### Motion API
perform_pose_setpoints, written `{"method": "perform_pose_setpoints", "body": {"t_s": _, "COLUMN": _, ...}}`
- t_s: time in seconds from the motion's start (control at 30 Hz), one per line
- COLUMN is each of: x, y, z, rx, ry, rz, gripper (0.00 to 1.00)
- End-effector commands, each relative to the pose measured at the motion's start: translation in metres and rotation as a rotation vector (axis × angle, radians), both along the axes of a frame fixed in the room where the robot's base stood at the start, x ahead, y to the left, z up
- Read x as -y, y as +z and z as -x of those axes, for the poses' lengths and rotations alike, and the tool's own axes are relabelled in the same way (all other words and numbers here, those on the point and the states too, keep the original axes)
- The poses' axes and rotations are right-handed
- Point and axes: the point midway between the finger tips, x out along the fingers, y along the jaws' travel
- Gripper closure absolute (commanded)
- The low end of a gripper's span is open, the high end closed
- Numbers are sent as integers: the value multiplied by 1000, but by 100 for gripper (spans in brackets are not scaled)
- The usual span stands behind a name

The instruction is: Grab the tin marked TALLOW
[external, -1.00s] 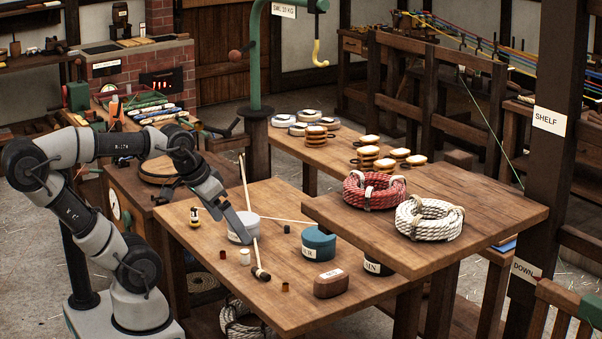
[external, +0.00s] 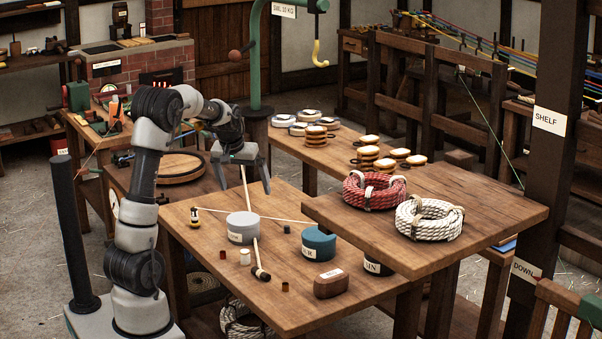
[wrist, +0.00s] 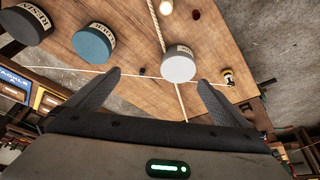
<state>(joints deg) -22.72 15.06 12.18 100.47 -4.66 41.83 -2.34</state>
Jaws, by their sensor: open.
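A pale grey tin (external: 243,229) stands upright on the near wooden table, with a label on its side too small to read. It also shows in the wrist view (wrist: 178,68), ahead of the fingers and a little right of centre. My gripper (external: 242,182) is open and empty, above and behind this tin, fingers pointing down and apart from it. Its two fingers also show in the wrist view (wrist: 160,80). A teal tin (external: 318,246) and a dark tin (external: 378,268) stand to the right. The dark tin's label seems to read RESIN in the wrist view.
A raised board with red (external: 374,191) and white (external: 428,220) rope coils overhangs the table's right side. A labelled brown block (external: 331,284), a dark-headed rod (external: 260,273), a small yellow-black item (external: 195,217) and small cylinders lie around the tins. Thin cords run by the grey tin.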

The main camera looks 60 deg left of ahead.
Motion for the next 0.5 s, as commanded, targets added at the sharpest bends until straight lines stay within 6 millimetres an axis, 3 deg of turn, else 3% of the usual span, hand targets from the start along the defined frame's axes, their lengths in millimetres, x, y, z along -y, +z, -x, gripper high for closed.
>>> {"method": "perform_pose_setpoints", "body": {"t_s": 0.03, "x": -25, "y": -16, "z": -3, "rx": -12, "ry": 36, "rz": -5, "gripper": 0}}
{"method": "perform_pose_setpoints", "body": {"t_s": 0.1, "x": -47, "y": -29, "z": -5, "rx": -21, "ry": 69, "rz": -13, "gripper": 0}}
{"method": "perform_pose_setpoints", "body": {"t_s": 0.2, "x": -66, "y": -40, "z": -6, "rx": -27, "ry": 96, "rz": -19, "gripper": 0}}
{"method": "perform_pose_setpoints", "body": {"t_s": 0.37, "x": -76, "y": -60, "z": -11, "rx": -31, "ry": 103, "rz": -21, "gripper": 0}}
{"method": "perform_pose_setpoints", "body": {"t_s": 0.5, "x": -83, "y": -89, "z": -18, "rx": -32, "ry": 102, "rz": -20, "gripper": 0}}
